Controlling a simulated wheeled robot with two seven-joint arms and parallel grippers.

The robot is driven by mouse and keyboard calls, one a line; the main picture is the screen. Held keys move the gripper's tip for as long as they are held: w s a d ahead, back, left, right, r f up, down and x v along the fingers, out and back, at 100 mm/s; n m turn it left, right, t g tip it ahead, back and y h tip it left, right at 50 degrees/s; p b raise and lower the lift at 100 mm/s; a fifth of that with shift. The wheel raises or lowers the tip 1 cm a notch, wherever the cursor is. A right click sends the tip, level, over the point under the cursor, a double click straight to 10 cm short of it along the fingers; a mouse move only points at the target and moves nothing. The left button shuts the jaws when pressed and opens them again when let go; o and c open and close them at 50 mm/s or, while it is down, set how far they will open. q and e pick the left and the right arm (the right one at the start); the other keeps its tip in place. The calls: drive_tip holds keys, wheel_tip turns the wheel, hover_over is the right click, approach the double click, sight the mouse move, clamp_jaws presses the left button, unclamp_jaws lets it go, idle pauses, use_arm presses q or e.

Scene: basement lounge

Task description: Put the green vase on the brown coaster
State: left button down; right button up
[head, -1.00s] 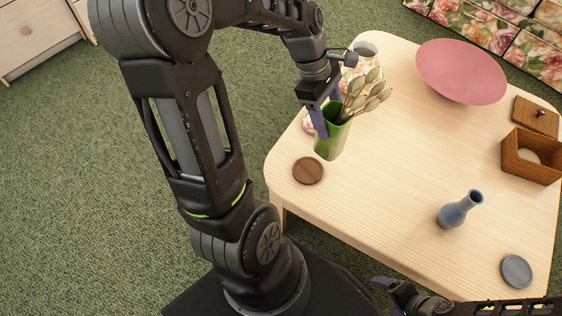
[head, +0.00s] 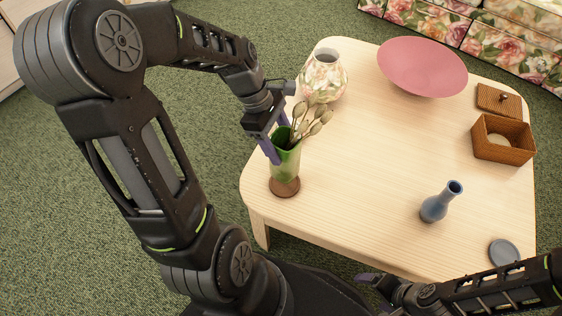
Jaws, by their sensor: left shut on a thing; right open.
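The green vase (head: 287,164) holds several pale green buds on stems and stands upright over the brown coaster (head: 285,189) at the table's left corner. Its base covers most of the coaster; I cannot tell whether it touches or hovers just above. My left gripper (head: 277,152) has purple fingers and is shut on the green vase near its upper left side. My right gripper (head: 372,284) is open and empty, low in the picture beyond the table's front edge.
A floral vase (head: 323,78) stands behind the green vase. A pink bowl (head: 422,66), a wicker box (head: 503,140) and its lid (head: 498,100) are at the back right. A blue vase (head: 440,203) and a grey coaster (head: 503,252) are at the front right. The middle of the table (head: 375,150) is clear.

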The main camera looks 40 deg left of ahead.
use_arm(q)
drive_tip(key=shift+f, duration=0.25)
drive_tip(key=shift+f+b, duration=0.95)
drive_tip(key=shift+f, duration=1.6)
drive_tip(key=shift+c, duration=2)
unclamp_jaws()
drive_tip(key=p+v, duration=0.4)
drive_tip(key=v, duration=0.7)
drive_tip(key=shift+a+r, duration=0.2)
drive_tip(key=shift+r, duration=0.35)
